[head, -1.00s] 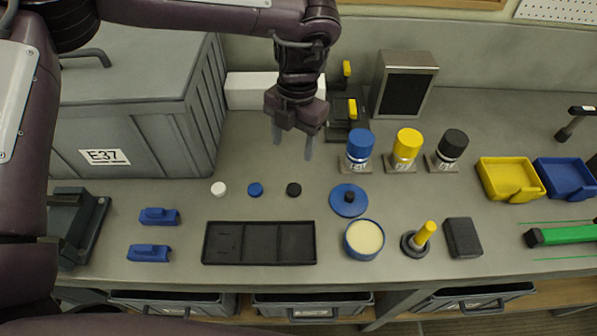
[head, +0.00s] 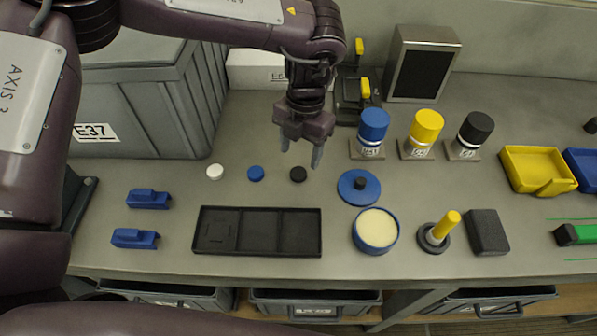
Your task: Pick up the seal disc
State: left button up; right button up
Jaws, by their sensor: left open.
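Three small discs lie in a row on the grey bench: a white disc (head: 215,172), a blue disc (head: 256,173) and a black disc (head: 298,174). No label shows which one is the seal disc. My left gripper (head: 301,152) points down with its two fingers apart and nothing between them. In the picture its fingertips are just above and behind the black disc; they do not visibly touch it, and their exact height is hard to tell. My right gripper is not in view.
A black compartment tray (head: 258,251) lies in front of the discs. A blue knobbed lid (head: 359,188) and a cream-filled blue tin (head: 376,230) are to the right. Two blue blocks (head: 148,198) (head: 135,238) lie left. A large grey crate (head: 140,110) stands back left.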

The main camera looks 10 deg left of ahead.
aim_at(298, 172)
pick_arm(q)
jog(key=f, duration=0.1)
jog(key=f+p, duration=0.1)
jog(key=f, duration=0.1)
jog(key=f+p, duration=0.1)
jog(key=shift+s+f, duration=0.25)
jog(key=shift+s, duration=0.1)
jog(key=shift+f, duration=0.3)
jog(key=c, duration=1)
jog(key=shift+r, duration=0.1)
jog(key=shift+c, duration=0.2)
